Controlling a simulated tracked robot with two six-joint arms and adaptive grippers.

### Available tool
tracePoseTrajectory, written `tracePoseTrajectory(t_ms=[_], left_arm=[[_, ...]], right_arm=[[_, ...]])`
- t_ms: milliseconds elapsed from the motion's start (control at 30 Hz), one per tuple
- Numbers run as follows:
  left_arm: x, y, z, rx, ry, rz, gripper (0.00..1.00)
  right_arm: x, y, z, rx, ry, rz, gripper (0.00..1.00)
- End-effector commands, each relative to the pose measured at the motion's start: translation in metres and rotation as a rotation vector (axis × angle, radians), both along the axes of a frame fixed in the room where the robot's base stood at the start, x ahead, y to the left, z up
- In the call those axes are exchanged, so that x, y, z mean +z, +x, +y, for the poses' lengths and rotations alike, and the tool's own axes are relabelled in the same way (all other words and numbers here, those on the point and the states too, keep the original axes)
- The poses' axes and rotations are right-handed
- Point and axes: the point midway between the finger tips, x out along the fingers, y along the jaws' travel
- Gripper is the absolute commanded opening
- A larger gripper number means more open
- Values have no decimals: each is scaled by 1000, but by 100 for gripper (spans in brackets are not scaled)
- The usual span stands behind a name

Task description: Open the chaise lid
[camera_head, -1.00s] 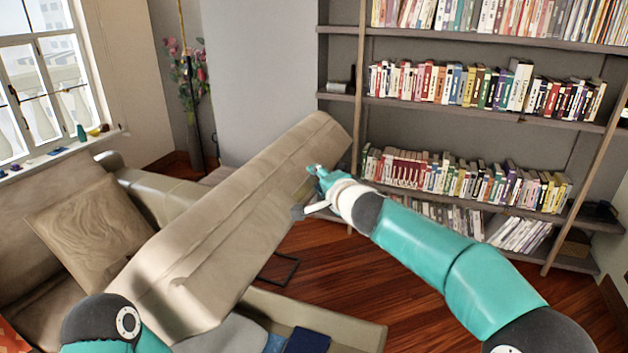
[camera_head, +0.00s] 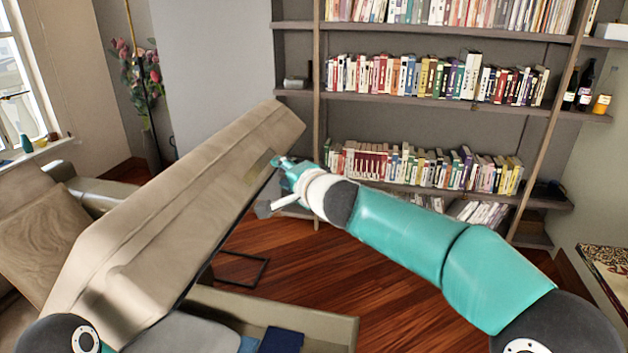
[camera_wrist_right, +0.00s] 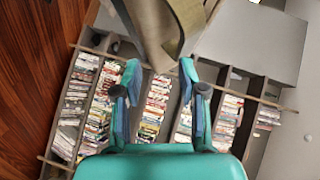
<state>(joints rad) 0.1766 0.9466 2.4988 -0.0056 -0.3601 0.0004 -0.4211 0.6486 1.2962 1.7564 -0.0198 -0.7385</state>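The beige chaise lid (camera_head: 190,190) is raised and steeply tilted in the head view. An open storage box (camera_head: 310,318) shows below it, with dark blue folded items (camera_head: 280,342) inside. My right gripper (camera_head: 281,165) is at the lid's far right edge, by an olive strap or patch (camera_head: 259,166). In the right wrist view the fingers of my right gripper (camera_wrist_right: 160,71) are spread apart, with the lid's edge and strap (camera_wrist_right: 185,22) at and between the tips. Contact is unclear. My left gripper is out of view; only a left arm joint shows at the bottom left.
A bookshelf (camera_head: 430,103) full of books stands behind. A sofa with a wooden-looking cushion (camera_head: 45,240) is at the left, under a window. A flower arrangement (camera_head: 140,75) stands at the back left. Wooden floor (camera_head: 330,275) is clear between box and shelf.

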Motion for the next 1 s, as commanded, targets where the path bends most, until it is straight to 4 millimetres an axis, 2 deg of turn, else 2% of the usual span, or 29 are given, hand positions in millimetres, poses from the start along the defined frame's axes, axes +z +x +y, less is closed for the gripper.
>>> tracePoseTrajectory(t_ms=[1000], left_arm=[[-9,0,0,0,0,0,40]], right_arm=[[30,-60,-28,0,1,-3,41]])
